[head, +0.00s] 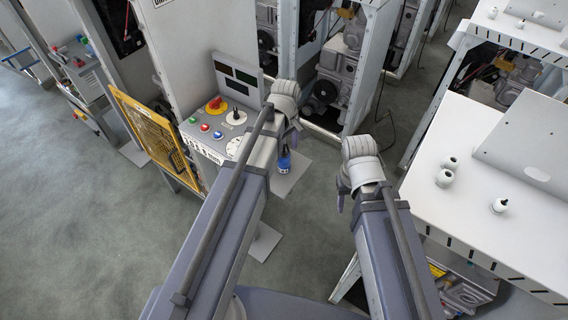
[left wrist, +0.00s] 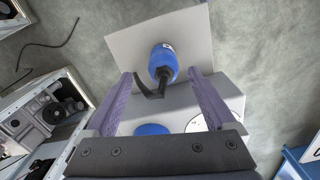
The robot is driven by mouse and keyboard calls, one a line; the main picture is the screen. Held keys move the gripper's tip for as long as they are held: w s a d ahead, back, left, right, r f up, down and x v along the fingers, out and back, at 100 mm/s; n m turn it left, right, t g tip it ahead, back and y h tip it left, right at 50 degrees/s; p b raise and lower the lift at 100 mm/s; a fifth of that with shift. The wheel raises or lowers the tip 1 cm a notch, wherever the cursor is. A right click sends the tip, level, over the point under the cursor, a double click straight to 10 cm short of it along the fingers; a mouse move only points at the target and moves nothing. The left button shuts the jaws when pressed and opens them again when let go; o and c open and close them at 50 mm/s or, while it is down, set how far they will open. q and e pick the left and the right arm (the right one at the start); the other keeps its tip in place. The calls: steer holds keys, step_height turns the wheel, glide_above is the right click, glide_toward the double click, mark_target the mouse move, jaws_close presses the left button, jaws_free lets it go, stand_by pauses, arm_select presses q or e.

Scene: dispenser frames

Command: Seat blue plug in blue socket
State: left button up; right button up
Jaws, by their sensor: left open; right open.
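A blue plug (left wrist: 163,62) with a black stem shows in the left wrist view, beyond and between the two fingers of my left gripper (left wrist: 160,90). The fingers are spread, with space on both sides of the stem. In the head view, the blue plug (head: 284,160) shows below my left gripper (head: 291,135), which is mostly hidden by its wrist. A round blue part (left wrist: 151,129) lies on the grey surface behind the gripper; I cannot tell whether it is the blue socket. My right gripper (head: 342,192) is mostly hidden by its wrist, away from the plug.
A control console (head: 216,150) with coloured buttons and a dial stands left of my left gripper. A yellow mesh guard (head: 150,135) is beside it. A white table (head: 490,235) with small white knobs is at the right. Open floor (head: 90,230) lies at the left.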

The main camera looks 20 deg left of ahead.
arm_select(q)
steer(key=f+b, duration=0.4)
steer(key=f, duration=0.1)
steer(key=shift+s+a, duration=0.1)
steer(key=shift+s, duration=0.15)
steer(key=shift+r, duration=0.1)
jaws_close()
stand_by(0.4)
